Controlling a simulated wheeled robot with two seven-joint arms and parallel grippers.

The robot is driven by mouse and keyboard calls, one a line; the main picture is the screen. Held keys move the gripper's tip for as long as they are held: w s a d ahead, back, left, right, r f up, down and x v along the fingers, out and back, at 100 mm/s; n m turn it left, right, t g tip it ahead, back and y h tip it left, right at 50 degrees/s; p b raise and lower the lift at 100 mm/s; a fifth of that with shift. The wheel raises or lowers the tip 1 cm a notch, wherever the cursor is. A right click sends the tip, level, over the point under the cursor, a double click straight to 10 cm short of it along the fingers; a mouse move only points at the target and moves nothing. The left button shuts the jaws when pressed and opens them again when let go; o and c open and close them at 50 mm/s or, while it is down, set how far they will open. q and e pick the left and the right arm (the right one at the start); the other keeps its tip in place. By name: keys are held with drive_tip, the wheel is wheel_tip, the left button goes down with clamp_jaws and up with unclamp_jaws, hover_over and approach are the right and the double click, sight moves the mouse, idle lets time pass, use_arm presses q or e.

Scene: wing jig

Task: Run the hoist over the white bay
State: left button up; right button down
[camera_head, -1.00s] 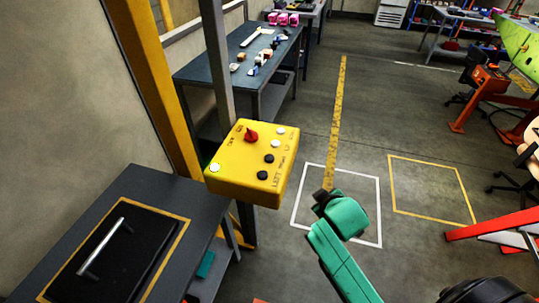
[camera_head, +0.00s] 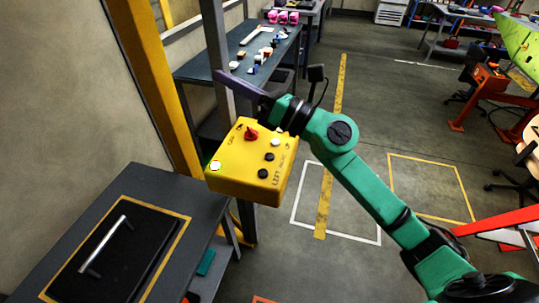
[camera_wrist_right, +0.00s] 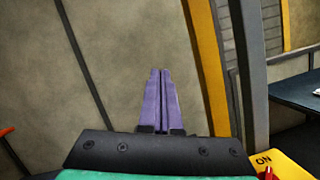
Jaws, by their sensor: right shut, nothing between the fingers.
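The yellow control box (camera_head: 232,186) hangs at the grey post in the head view, with a red switch (camera_head: 251,134), several black and white buttons and a bright white button (camera_head: 215,165) at its left corner. Its yellow corner also shows in the right wrist view (camera_wrist_right: 292,160). The white bay (camera_head: 336,231) is a white outline on the floor, partly hidden by my right arm. My right gripper (camera_head: 218,74) is shut and empty, above and behind the box, apart from it; its purple fingers (camera_wrist_right: 160,72) touch each other. My left gripper is out of view. I cannot see the hoist itself.
A grey post (camera_head: 214,40) and a yellow upright (camera_head: 150,70) stand close to my right gripper. A dark bench with a black handled panel (camera_head: 130,262) is at the lower left. A yellow bay (camera_head: 430,215) lies right of the white one. A parts table (camera_head: 205,66) stands behind.

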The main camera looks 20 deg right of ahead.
wheel_tip(320, 180, down, 4)
drive_tip(key=a+r+n+g+h, duration=0.1)
drive_tip(key=a+n+g, duration=0.1)
drive_tip(key=n+g, duration=0.3)
drive_tip(key=n+g+h, duration=0.2)
drive_tip(key=n+h, duration=0.4)
drive_tip(key=h, duration=0.3)
hover_over(274, 157)
wheel_tip(274, 157, down, 10)
drive_tip(key=shift+f, duration=0.15)
drive_tip(key=shift+f, duration=0.1)
wheel_tip(274, 157, down, 8)
drive_tip(key=b, duration=0.6)
drive_tip(key=shift+f+b, duration=0.3)
drive_tip(key=shift+b, duration=0.1)
drive_tip(key=shift+f, duration=0.1)
drive_tip(key=shift+f+b, duration=0.3)
drive_tip(key=shift+b, duration=0.2)
